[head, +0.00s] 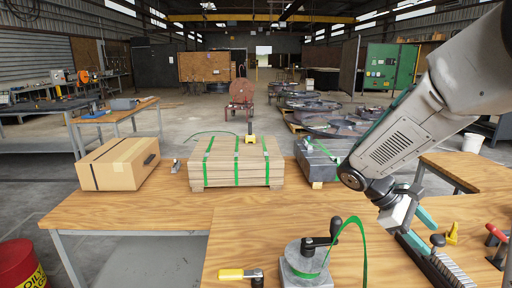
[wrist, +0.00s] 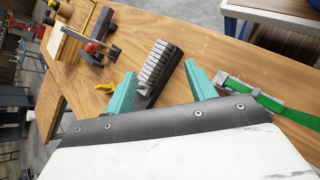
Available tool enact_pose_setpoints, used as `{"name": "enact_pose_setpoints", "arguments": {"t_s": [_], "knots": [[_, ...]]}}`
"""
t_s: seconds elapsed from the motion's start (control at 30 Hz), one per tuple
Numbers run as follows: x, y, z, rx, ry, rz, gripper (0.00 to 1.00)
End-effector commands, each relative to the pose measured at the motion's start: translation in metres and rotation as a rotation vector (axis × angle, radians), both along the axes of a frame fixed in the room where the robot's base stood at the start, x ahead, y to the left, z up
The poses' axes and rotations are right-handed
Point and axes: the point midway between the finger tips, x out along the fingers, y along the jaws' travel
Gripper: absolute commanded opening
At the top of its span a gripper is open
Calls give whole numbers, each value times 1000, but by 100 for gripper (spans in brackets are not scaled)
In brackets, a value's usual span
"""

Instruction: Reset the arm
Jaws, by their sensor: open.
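My gripper (head: 416,222) hangs above the right part of the near wooden table (head: 235,240), tilted, with its teal fingers apart. In the wrist view the open gripper (wrist: 160,76) has nothing between its fingers. Beyond the fingertips lies a dark holder with a row of grey metal pieces (wrist: 158,68), which also shows below the gripper in the head view (head: 452,272). The gripper looks apart from it, though the exact gap is hard to tell. My arm comes in from the upper right.
A grey strapping device (head: 305,268) with a looped green strap stands on the near table. A yellow piece (head: 453,234) and a red-handled clamp (head: 496,233) lie to the right. Behind are a cardboard box (head: 118,163), a green-strapped stack (head: 236,163) and a dark strapped block (head: 322,160).

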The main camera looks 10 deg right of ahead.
Motion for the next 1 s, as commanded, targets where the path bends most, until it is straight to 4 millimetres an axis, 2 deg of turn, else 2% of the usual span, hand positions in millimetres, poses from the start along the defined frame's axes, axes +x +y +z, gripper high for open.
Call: {"name": "enact_pose_setpoints", "arguments": {"t_s": [0.03,0.2,0.5,0.7,0.93,1.0], "knots": [[-8,11,10,42,-88,-23,55],[-29,49,33,196,-364,-110,55],[-56,117,73,488,-824,-255,55],[-68,145,94,631,-1019,-323,55],[-78,165,112,752,-1167,-377,55],[-95,164,96,720,-1071,-408,55]]}}
